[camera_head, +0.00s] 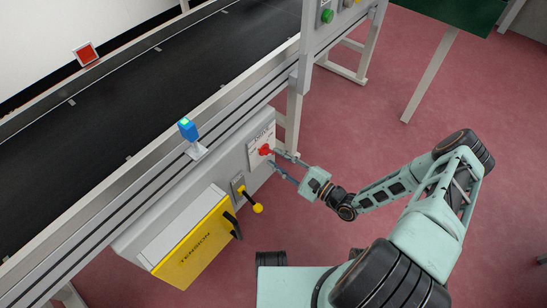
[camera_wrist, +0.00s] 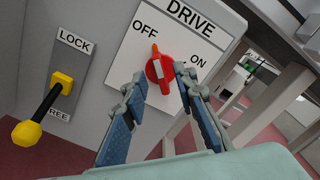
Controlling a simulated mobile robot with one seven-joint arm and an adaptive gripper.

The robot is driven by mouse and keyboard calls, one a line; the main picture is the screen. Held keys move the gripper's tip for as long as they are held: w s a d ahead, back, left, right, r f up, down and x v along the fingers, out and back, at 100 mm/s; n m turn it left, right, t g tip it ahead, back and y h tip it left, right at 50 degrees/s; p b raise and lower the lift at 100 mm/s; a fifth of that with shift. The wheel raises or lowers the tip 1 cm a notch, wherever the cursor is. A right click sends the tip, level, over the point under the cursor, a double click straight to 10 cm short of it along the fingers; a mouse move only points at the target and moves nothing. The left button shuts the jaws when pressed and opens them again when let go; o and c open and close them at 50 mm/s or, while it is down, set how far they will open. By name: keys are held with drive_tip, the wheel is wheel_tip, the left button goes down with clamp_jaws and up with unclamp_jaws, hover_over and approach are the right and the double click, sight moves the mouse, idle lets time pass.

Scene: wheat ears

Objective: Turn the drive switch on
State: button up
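The drive switch is a red rotary knob (camera_head: 265,149) on a white plate on the conveyor's grey side box. In the wrist view the knob (camera_wrist: 166,72) has an orange pointer mark toward the OFF label (camera_wrist: 146,29); the ON label (camera_wrist: 198,60) is to the right. The word DRIVE stands above. My gripper (camera_head: 274,158) is open in front of the plate. In the wrist view its two fingers (camera_wrist: 160,81) are spread with the knob between their tips. I cannot tell whether either finger touches it.
A LOCK/FREE lever with a yellow ball (camera_head: 258,208) sticks out left of the switch. A yellow TENSION box (camera_head: 194,243) with a black handle lies farther left. A blue sensor (camera_head: 187,129) stands on the conveyor rail. A green button (camera_head: 327,16) is above right. Conveyor legs stand right of the plate.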

drive_tip(key=shift+x, duration=1.05)
clamp_jaws()
